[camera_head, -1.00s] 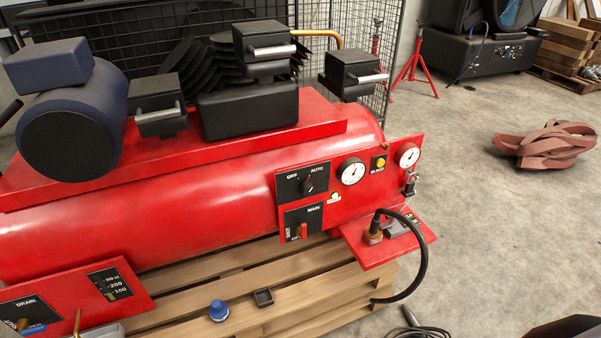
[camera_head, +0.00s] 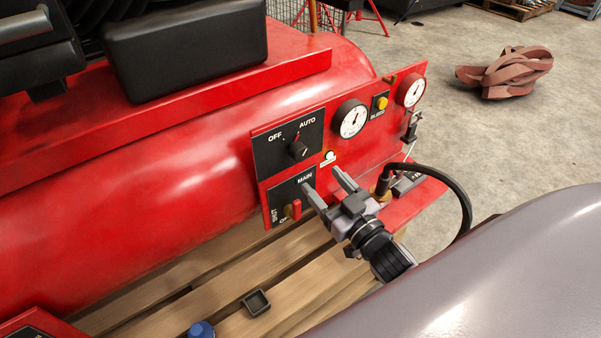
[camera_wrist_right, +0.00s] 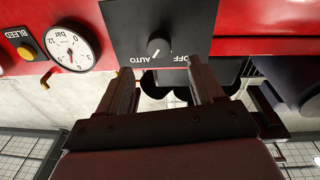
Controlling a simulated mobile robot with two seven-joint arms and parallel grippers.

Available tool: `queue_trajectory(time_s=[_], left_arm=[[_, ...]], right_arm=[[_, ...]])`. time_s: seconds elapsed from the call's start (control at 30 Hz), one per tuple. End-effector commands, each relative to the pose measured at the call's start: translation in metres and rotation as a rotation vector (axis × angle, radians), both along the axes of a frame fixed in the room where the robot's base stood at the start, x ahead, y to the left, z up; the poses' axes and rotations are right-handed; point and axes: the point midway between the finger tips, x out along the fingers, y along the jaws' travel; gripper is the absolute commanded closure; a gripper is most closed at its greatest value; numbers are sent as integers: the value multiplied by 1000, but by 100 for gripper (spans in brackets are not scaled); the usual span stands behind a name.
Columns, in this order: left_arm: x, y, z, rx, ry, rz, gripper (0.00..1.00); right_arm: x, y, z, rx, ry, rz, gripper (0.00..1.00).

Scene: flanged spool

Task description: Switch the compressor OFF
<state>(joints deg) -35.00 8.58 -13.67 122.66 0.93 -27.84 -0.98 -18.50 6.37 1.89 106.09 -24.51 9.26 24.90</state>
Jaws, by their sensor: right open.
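The red compressor (camera_head: 160,200) lies along the left and middle of the head view. Its black OFF/AUTO plate (camera_head: 280,158) carries a round black knob (camera_head: 298,149). The knob's mark seems to point toward AUTO. The knob also shows in the right wrist view (camera_wrist_right: 158,47), upside down, beyond and between the fingertips. My right gripper (camera_head: 323,180) is open and empty, its fingers toward the panel, below and right of the knob in the head view. It shows no contact with the knob. My left gripper is not in view.
Below the knob is the MAIN plate with a red lever (camera_head: 293,209). Gauges (camera_head: 350,118) and a yellow BLEED button (camera_head: 381,103) sit to the right. A black hose (camera_head: 450,185) curves off the fitting shelf. A small black tray (camera_head: 256,302) lies on the pallet (camera_head: 190,290).

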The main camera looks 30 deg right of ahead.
Motion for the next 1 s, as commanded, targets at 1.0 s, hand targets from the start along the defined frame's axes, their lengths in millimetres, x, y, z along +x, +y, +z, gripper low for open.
queue_trajectory(time_s=[1.0], left_arm=[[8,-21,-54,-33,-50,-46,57]], right_arm=[[76,3,8,-32,-300,109,33]])
